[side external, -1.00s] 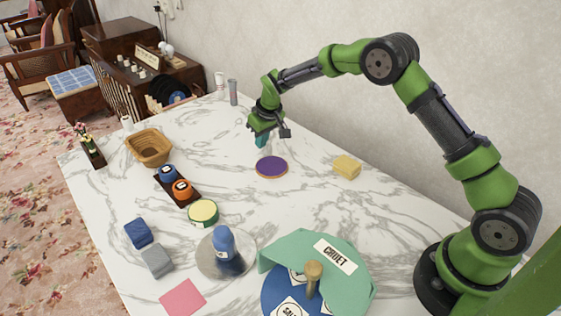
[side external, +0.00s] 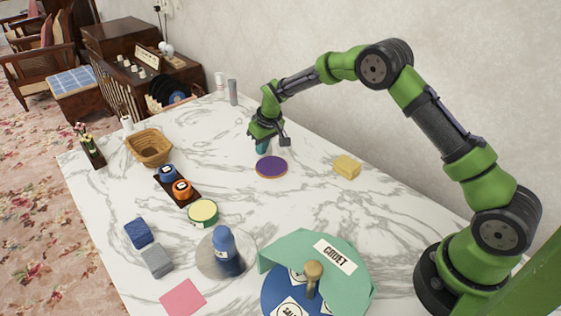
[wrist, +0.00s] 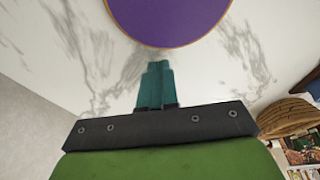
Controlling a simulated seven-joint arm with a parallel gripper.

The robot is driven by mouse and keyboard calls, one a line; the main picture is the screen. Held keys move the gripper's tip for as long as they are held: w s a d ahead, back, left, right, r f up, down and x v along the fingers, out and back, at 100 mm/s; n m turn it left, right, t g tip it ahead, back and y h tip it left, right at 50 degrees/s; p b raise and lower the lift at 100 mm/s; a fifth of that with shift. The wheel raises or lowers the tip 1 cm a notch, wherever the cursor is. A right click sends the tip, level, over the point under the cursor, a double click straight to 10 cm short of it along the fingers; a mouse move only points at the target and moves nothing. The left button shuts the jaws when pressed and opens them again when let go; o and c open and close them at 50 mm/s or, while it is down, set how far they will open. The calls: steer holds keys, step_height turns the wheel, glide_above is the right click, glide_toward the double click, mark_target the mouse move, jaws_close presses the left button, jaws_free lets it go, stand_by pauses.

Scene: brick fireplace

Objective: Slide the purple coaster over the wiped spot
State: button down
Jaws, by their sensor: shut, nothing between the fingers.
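The purple coaster (side external: 272,166) is a round disc with a tan edge, lying flat on the marble table. It also shows at the top of the wrist view (wrist: 170,18), partly cut off by the frame. My gripper (side external: 262,147) is low over the table, just behind the coaster on its far side. Its teal fingers are together and empty, and in the wrist view their tips (wrist: 158,68) point at the coaster's edge with a small gap in the picture. Whether the fingertips touch the table is unclear. I cannot pick out the wiped spot from the marble's grey veins.
A yellow sponge (side external: 346,166) lies right of the coaster. A dark tray (side external: 186,199) with blue and orange items, a yellow-topped green tin (side external: 203,212) and a blue bottle (side external: 223,243) on a round plate stand nearer. A wicker basket (side external: 149,147) is left. Bare marble surrounds the coaster.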

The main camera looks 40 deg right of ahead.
mark_target(265, 158)
steer(key=shift+s+a, duration=0.25)
steer(key=shift+s, duration=0.6)
steer(key=shift+s+a, duration=0.25)
steer(key=shift+s, duration=0.6)
steer(key=shift+w+d, duration=0.3)
steer(key=shift+w, duration=0.6)
steer(key=shift+w+d, duration=0.25)
steer(key=shift+w, duration=0.6)
step_height(265, 158, up, 8)
